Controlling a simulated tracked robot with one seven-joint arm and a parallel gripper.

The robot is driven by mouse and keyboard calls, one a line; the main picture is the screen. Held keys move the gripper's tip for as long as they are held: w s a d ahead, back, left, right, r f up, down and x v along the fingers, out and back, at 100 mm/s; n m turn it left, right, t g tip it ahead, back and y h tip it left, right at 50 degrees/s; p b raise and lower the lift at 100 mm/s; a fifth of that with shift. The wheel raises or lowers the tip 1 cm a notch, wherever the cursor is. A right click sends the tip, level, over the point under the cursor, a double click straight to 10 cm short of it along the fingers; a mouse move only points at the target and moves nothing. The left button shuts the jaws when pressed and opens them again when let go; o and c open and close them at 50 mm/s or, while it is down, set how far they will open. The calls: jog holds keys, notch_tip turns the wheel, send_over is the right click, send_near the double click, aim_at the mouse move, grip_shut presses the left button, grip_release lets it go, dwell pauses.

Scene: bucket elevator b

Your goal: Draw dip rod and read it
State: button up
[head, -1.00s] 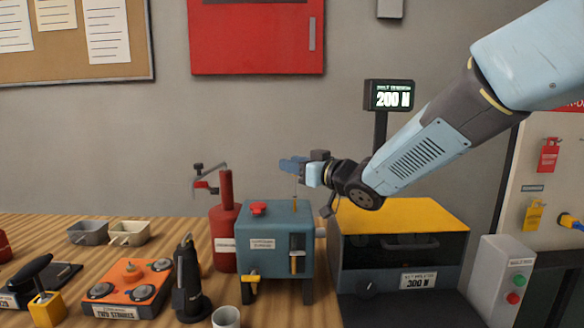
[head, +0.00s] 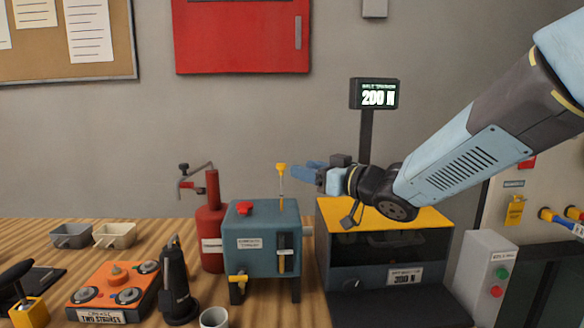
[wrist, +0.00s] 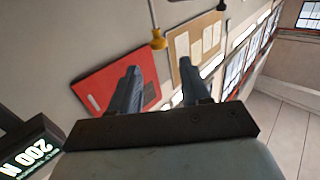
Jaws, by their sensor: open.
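The dip rod's yellow handle (head: 281,168) stands above the teal tank (head: 258,222). Its thin upright shaft reaches down to the tank top; whether its lower end is inside the tank I cannot tell. My gripper (head: 295,169) is open and empty, just right of the handle at about its height. In the wrist view the handle (wrist: 158,42) shows ahead of and between the two fingertips of my gripper (wrist: 160,68), apart from them. No reading on the rod is legible.
A red extinguisher-like cylinder (head: 210,240) stands left of the tank. A yellow-topped machine (head: 420,218) stands to its right, with a 200 N display (head: 375,94) behind. A black bottle-shaped jack (head: 175,285) and a cup (head: 214,317) are in front.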

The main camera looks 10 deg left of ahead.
jog(key=v, duration=0.5)
jog(key=d+m+t+h, duration=0.4)
jog(key=d+m+h, duration=0.6)
jog(key=d, duration=0.9)
jog(key=s+d+f+m+g+h, duration=0.1)
jog(key=s+d+f+g+h, duration=0.1)
jog(key=s, duration=0.7)
jog(key=s+d+f+g+h, duration=0.3)
jog(key=s+d+f+g, duration=0.2)
jog(key=s, duration=0.4)
jog(key=shift+s+d+m+g, duration=0.2)
jog(key=shift+d+m+g, duration=0.1)
jog(key=shift+d+m, duration=0.15)
jog(key=shift+f, duration=0.1)
jog(key=shift+c, duration=0.4)
